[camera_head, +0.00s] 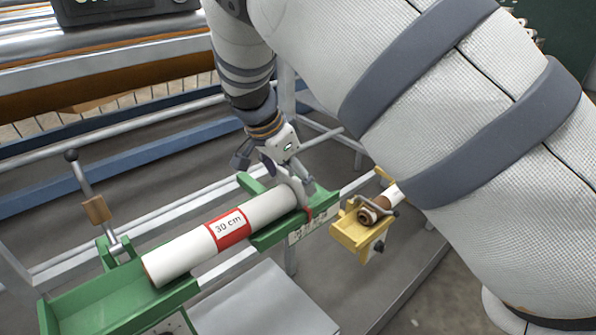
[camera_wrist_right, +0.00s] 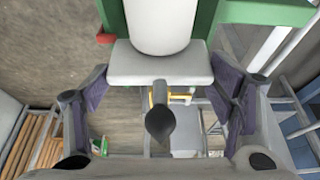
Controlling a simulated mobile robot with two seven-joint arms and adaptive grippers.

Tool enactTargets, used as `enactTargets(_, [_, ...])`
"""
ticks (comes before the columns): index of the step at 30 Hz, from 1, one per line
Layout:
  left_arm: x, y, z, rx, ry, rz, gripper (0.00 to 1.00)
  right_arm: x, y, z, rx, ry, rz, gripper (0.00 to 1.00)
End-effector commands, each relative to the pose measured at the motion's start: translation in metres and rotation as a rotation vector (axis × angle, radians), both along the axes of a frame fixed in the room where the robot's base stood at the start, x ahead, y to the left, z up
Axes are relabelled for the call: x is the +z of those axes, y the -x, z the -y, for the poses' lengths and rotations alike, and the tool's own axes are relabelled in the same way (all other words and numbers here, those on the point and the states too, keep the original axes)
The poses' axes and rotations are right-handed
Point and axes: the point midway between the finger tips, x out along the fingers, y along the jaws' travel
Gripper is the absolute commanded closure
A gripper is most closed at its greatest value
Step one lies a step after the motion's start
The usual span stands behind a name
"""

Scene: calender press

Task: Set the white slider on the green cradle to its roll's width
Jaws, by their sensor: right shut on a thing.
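The green cradle (camera_head: 118,302) holds a white roll (camera_head: 185,250) with a red "30 cm" label (camera_head: 229,227). The white slider (camera_head: 299,187) stands at the roll's far right end, partly hidden by the gripper. It shows in the wrist view as a white plate (camera_wrist_right: 160,66) with a dark knob (camera_wrist_right: 160,122), right against the roll's end or very near it. A red pointer (camera_head: 309,213) sits by a scale plate (camera_head: 308,230) whose marks are too small to read. My left gripper is not in view.
A yellow cradle (camera_head: 360,237) with a smaller roll (camera_head: 376,206) is to the right, partly behind my arm. Metal rails and press rollers (camera_head: 110,55) lie behind.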

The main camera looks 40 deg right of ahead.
Motion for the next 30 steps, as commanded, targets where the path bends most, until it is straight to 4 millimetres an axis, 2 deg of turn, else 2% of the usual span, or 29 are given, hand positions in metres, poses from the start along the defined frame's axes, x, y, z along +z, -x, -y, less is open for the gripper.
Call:
enactTargets(13, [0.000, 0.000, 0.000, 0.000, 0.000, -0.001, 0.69, -0.003, 0.002, -0.002, 0.001, 0.000, -0.008, 0.54])
enactTargets(25, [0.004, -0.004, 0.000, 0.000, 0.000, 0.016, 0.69, -0.002, 0.004, -0.027, 0.000, -0.001, -0.007, 0.54])
enactTargets(30, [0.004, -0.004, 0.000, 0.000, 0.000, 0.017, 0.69, -0.003, 0.004, -0.030, 0.000, -0.001, -0.009, 0.54])
